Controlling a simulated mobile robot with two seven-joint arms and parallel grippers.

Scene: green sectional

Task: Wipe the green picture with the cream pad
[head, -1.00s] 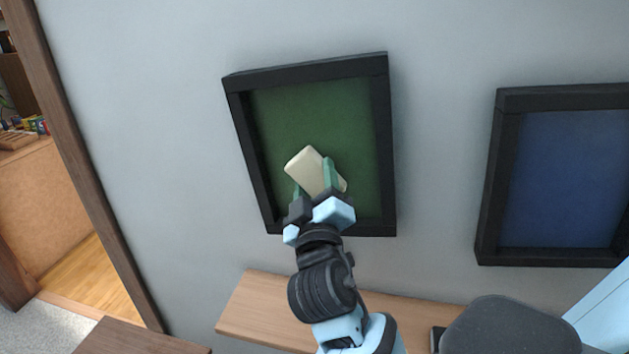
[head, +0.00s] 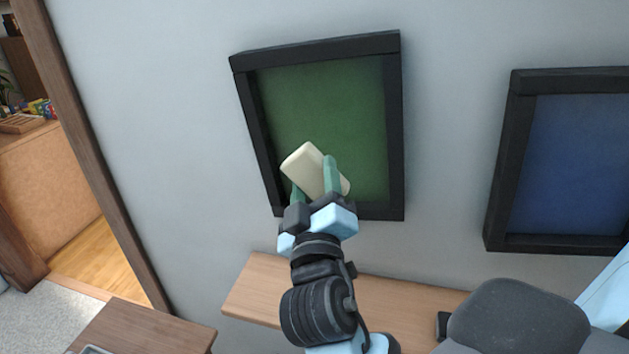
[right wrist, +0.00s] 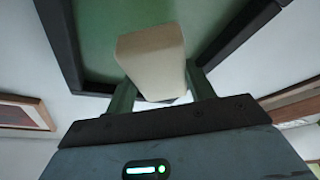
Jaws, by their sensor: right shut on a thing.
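The green picture (head: 335,115) hangs on the grey wall in a black frame, left of centre in the head view. It also shows at the top of the right wrist view (right wrist: 100,40). The cream pad (head: 308,168) is tilted between the green fingers of my right gripper (head: 314,180), which is shut on it. In the head view the pad overlaps the lower left part of the picture; I cannot tell whether it touches the surface. The right wrist view shows the pad (right wrist: 152,62) between the fingers, in front of the picture. My left gripper is not in view.
A blue picture (head: 572,165) in a black frame hangs to the right. A wooden shelf (head: 400,305) runs below the pictures. A brown table corner (head: 140,330) is at the lower left, and a wood-edged doorway opens at the far left.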

